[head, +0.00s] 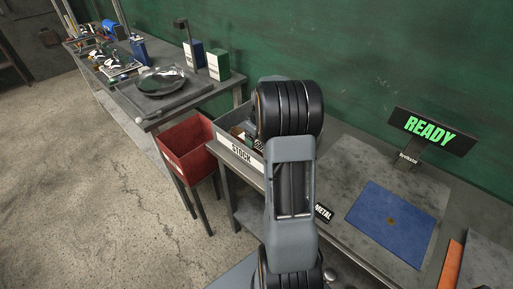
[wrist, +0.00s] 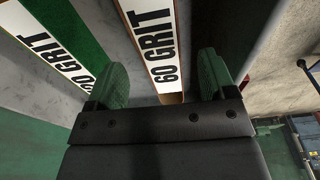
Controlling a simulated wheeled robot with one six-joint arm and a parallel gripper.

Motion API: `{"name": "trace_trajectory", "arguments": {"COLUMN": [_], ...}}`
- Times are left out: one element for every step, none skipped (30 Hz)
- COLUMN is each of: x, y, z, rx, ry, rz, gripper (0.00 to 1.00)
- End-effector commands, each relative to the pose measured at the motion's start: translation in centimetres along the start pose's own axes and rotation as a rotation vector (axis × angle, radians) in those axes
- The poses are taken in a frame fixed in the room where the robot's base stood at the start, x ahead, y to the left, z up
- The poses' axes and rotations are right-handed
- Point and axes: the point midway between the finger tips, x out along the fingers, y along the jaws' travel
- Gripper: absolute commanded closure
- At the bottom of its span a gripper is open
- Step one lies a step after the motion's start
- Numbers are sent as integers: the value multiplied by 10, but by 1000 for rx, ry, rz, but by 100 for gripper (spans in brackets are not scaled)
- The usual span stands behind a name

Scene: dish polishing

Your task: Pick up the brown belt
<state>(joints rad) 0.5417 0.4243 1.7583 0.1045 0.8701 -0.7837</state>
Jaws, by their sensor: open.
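In the wrist view, my gripper (wrist: 162,82) is open, with its two green fingers apart and nothing held. Between and beyond the fingers lies a long strip with a white "60 GRIT" label and thin brown edges; its brown end (wrist: 172,98) shows between the fingers, so it looks like the brown belt. I cannot tell how far below the fingers it is. My gripper is out of sight in the head view.
In the head view, a bench carries a blue mat (head: 391,222), a "READY" sign (head: 432,132) and an orange-brown strip (head: 451,266) at the lower right. A "STOCK" bin (head: 236,153) and a red bin (head: 187,148) stand left of my arm. Open floor lies at left.

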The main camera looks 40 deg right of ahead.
Motion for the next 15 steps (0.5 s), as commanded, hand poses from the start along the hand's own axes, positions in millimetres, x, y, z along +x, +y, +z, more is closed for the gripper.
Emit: {"name": "trace_trajectory", "arguments": {"x": [2, 3, 5, 6, 9, 13, 17, 21, 26, 31, 35, 40, 44, 47, 50], "y": [0, 0, 0, 0, 0, 0, -1, -1, -1, -1, -1, 0, 0, 0, 0], "z": [0, 0, 0, 0, 0, -1, -1, -1, -2, -2, -2, -2, -2, -2, -2], "rx": [0, 0, 0, 0, 0, 0, 0, 0, 0, 0, -1, -1, -1, -1, -1], "ry": [-1, -1, -1, -2, -2, -2, -3, -4, -4, -4, -4, -3, -3, -3, -3], "rz": [-1, -1, -1, -2, -2, -2, -3, -4, -4, -4, -3, -3, -2, -2, -2], "gripper": [23, 23, 23, 23, 23, 23, 23, 23, 23, 23, 23, 23, 23, 23, 23]}}
